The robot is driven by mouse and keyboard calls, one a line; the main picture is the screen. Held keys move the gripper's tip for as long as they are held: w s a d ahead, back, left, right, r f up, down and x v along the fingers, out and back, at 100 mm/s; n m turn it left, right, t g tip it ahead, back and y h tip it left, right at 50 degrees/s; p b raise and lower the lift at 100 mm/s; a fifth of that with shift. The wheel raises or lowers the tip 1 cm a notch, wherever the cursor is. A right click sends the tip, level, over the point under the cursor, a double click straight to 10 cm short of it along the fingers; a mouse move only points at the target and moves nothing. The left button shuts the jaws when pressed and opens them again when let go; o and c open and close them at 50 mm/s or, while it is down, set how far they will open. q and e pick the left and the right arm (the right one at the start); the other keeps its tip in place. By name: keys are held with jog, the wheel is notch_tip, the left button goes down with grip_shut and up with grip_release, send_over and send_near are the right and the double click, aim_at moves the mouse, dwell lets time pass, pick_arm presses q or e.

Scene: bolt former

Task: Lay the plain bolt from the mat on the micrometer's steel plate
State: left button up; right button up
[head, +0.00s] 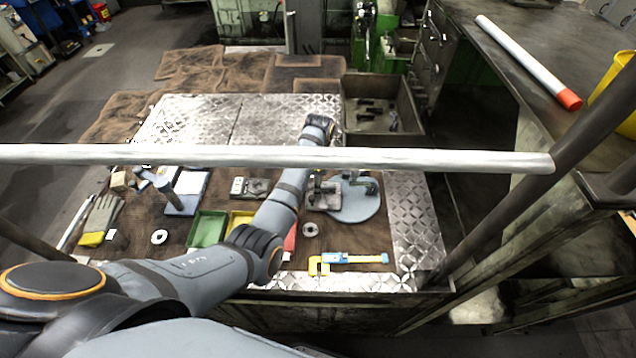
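My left arm reaches in from the lower left, and its wrist is over the middle of the bench. A dark metal object (366,183) is at the mat's upper right. I cannot make out the plain bolt, nor tell which item is the micrometer. A pale plate with a grey upright post (172,191) stands at the left. My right gripper is out of view.
A green bin (208,229) and yellow bin stand mid-bench, partly behind my arm. A yellow-and-blue tool (350,259) lies at the front right. Metal rings, a glove (101,217) and a small grey device (249,187) lie around. The silver rail (430,159) crosses in front.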

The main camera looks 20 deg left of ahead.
pick_arm(q)
notch_tip(320, 180, up, 8)
jog(key=shift+f, duration=0.2)
dwell(0.3)
